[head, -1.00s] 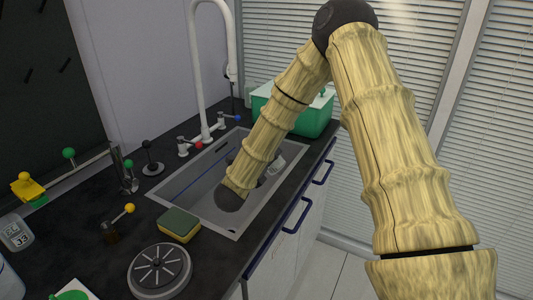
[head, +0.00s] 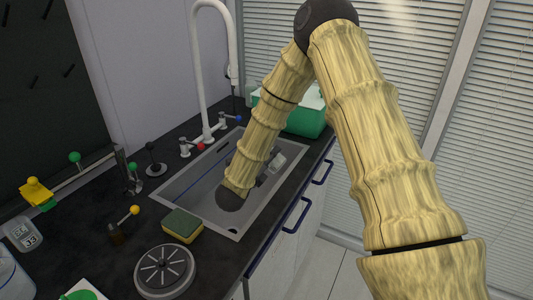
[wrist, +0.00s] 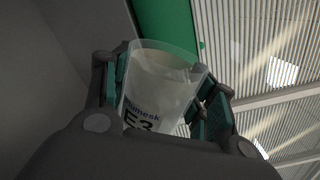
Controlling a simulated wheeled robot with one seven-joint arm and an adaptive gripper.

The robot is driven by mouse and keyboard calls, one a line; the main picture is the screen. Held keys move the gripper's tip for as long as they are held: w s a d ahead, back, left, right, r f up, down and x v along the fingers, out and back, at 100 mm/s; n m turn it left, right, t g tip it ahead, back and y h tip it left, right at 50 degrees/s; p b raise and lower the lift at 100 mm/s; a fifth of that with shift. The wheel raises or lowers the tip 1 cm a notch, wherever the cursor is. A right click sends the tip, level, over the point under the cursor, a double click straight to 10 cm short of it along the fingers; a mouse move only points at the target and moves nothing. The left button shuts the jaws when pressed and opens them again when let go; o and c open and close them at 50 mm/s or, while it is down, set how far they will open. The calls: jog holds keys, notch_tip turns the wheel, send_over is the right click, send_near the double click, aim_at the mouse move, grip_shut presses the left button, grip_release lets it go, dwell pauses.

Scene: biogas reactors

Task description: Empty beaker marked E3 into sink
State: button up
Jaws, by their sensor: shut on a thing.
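The beaker marked E3 (wrist: 157,97) is clear and shows part of its dark lettering in the wrist view. My gripper (wrist: 168,76) is shut on it, with a finger on each side. In the head view my gripper (head: 272,168) is low over the sink (head: 186,193), mostly hidden behind my forearm. The beaker cannot be made out clearly there. The picture does not clearly show whether it holds any liquid or how far it is tilted.
A white tap (head: 203,100) stands behind the sink. A green box (head: 306,120) is at its far right end. A sponge (head: 182,225) and a round dark disc (head: 164,270) lie near the front left. Window blinds (head: 385,70) are behind.

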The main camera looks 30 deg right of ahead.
jog(key=shift+w+r+n+p, duration=0.15)
jog(key=shift+r+n+p, duration=0.35)
jog(key=shift+n+p, duration=1.05)
jog(key=shift+w+a+r+n+p, duration=0.25)
jog(key=shift+w+r+n+p, duration=0.1)
jog(key=shift+n+p, duration=0.45)
jog(key=shift+w+a+r+n+p, duration=0.3)
jog(key=shift+n+p, duration=0.3)
jog(key=shift+n, duration=0.25)
jog(key=shift+w+a+r+n+p, duration=0.15)
jog(key=shift+w+r+n+p, duration=0.15)
jog(key=shift+n, duration=0.45)
jog(key=shift+w+a+r+n+p, duration=0.15)
jog(key=shift+w+a+n+p, duration=0.2)
jog(key=shift+n, duration=0.35)
jog(key=shift+w+r+n+p, duration=0.2)
jog(key=shift+n+p, duration=0.2)
jog(key=shift+n, duration=0.35)
jog(key=shift+r, duration=0.1)
notch_tip(320, 180, up, 7)
jog(key=m+b, duration=0.9)
jog(key=b, duration=0.1)
jog(key=shift+f+b, duration=0.2)
jog(key=shift+b, duration=0.15)
jog(key=shift+m+b, duration=0.5)
jog(key=shift+b, duration=0.4)
